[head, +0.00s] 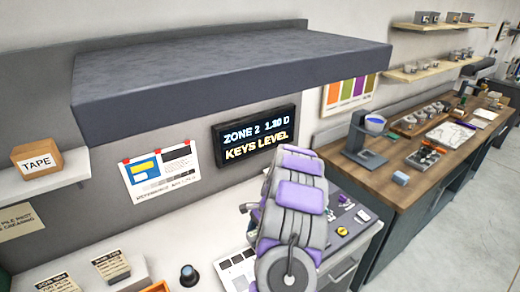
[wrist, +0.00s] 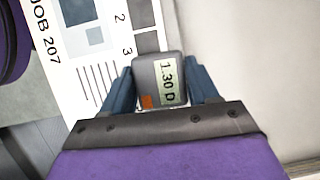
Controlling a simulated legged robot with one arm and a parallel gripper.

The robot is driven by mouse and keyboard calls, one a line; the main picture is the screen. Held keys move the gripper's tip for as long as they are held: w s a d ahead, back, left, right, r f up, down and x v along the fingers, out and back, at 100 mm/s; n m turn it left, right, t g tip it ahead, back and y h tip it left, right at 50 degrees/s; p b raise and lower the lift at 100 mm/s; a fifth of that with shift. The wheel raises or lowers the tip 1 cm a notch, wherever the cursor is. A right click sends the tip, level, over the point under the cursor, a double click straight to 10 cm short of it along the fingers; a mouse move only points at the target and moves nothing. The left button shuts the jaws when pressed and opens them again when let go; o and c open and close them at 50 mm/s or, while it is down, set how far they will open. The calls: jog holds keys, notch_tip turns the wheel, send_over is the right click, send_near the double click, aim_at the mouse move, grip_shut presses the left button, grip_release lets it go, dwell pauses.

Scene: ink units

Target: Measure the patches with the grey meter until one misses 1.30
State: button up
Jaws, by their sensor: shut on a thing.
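My gripper (wrist: 164,86) is shut on the grey meter (wrist: 146,72) in the wrist view, with a blue finger on each side of it. The meter's display reads 1.30 D, and an orange mark shows near its lower left corner. The meter is over or on the right part of a white printed sheet (wrist: 62,65) marked JOB 207, with the numbers 2 and 3 beside grey patches (wrist: 143,14). Whether the meter touches the sheet I cannot tell. In the head view my arm hides the gripper and meter; part of a patterned sheet (head: 236,266) shows left of it.
A wall screen (head: 254,133) reads ZONE 2 1.30 D, KEYS LEVEL. A dark hood (head: 230,75) overhangs the white bench. A console with buttons (head: 343,231) lies right of my arm, with a wooden counter (head: 415,190) beyond.

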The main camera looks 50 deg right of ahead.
aim_at(251, 243)
jog(key=shift+a+r, duration=0.25)
jog(key=shift+a, duration=0.65)
jog(key=shift+d+f, duration=0.2)
jog(key=shift+d, duration=0.65)
jog(key=a+b, duration=0.2)
jog(key=b, duration=0.1)
jog(key=shift+w+a+f, duration=0.1)
jog(key=shift+a+f, duration=0.05)
jog(key=shift+a, duration=0.05)
jog(key=b, duration=0.2)
jog(key=a+b, duration=0.1)
jog(key=b, duration=0.1)
jog(key=shift+a+f+b, duration=0.15)
jog(key=shift+f+b, duration=0.4)
jog(key=shift+b, duration=0.05)
jog(key=shift+b+x, duration=0.5)
jog(key=shift+x, duration=0.25)
jog(key=shift+s+a, duration=0.1)
jog(key=shift+s, duration=0.1)
jog(key=shift+d+p, duration=0.3)
jog(key=shift+d, duration=0.05)
jog(key=shift+a, duration=0.15)
